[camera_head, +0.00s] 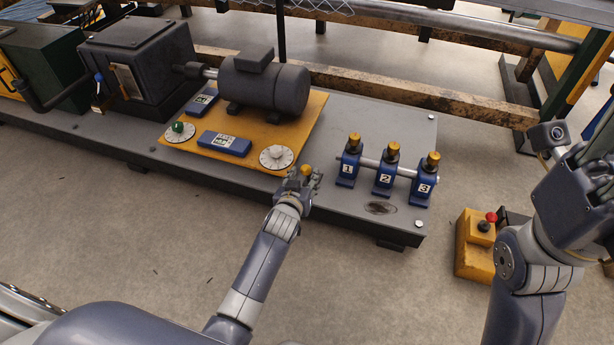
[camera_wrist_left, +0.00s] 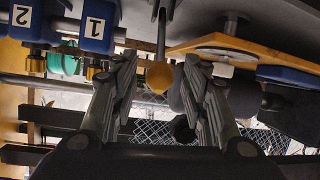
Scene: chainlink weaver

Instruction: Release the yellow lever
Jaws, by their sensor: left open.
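The yellow lever shows as a yellow round knob (camera_head: 306,170) at the front edge of the machine base. It also shows as a yellow knob on a grey rod in the left wrist view (camera_wrist_left: 158,76). My left gripper (camera_head: 303,182) is open at the knob. In the left wrist view, the fingers (camera_wrist_left: 161,80) stand apart on either side of the knob with gaps. I cannot tell whether either finger touches it. My right gripper (camera_head: 596,182) is raised at the right edge, away from the lever, its finger opening unclear.
Blue posts numbered 1 (camera_head: 347,169), 2 (camera_head: 384,178) and 3 (camera_head: 423,187) stand right of the lever. A white dial (camera_head: 277,157) and a dark motor (camera_head: 264,86) sit behind left. A yellow button box (camera_head: 472,252) stands on the floor. Floor in front is largely clear.

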